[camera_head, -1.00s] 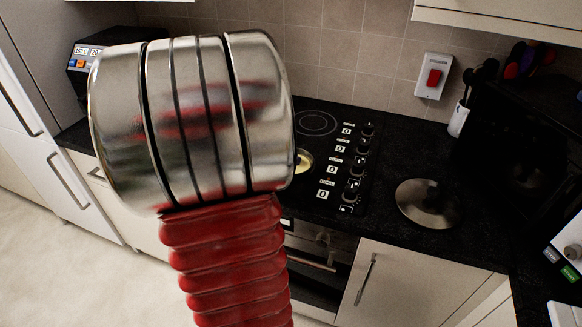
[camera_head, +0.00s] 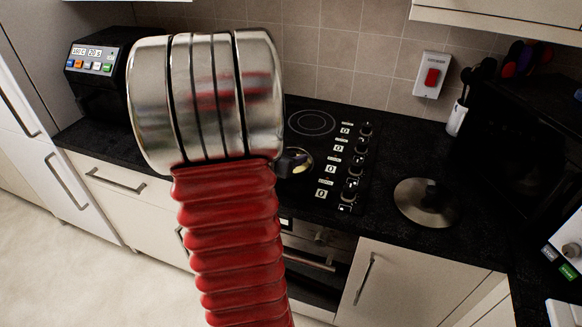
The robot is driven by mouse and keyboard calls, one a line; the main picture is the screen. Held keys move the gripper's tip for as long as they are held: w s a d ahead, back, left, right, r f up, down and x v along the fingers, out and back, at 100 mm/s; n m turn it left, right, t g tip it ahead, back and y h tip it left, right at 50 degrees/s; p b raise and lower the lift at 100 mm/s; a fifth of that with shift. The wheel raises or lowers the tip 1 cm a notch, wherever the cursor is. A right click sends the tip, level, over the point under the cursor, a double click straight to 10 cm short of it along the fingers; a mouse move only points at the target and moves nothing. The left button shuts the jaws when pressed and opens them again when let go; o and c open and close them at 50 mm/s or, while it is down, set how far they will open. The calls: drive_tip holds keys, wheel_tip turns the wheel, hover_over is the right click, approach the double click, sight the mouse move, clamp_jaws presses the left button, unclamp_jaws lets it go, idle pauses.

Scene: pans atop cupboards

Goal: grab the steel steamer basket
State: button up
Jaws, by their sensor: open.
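I cannot make out a steel steamer basket in the head view. My arm, with its red bellows and shiny steel wrist, fills the middle and hides part of the counter and hob. My gripper is hidden behind the wrist. Just right of the wrist, a small shiny round piece with a yellowish tint (camera_head: 301,160) shows on the hob, with a dark part beside it. Most of it is covered, so I cannot tell what it is.
A black hob (camera_head: 318,124) with a row of knobs lies behind my arm. A steel lid (camera_head: 412,208) with a dark knob rests on the counter to its right. A black appliance (camera_head: 92,90) stands at the left, a utensil pot (camera_head: 457,121) at the right.

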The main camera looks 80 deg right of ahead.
drive_tip(key=shift+c, duration=0.6)
clamp_jaws()
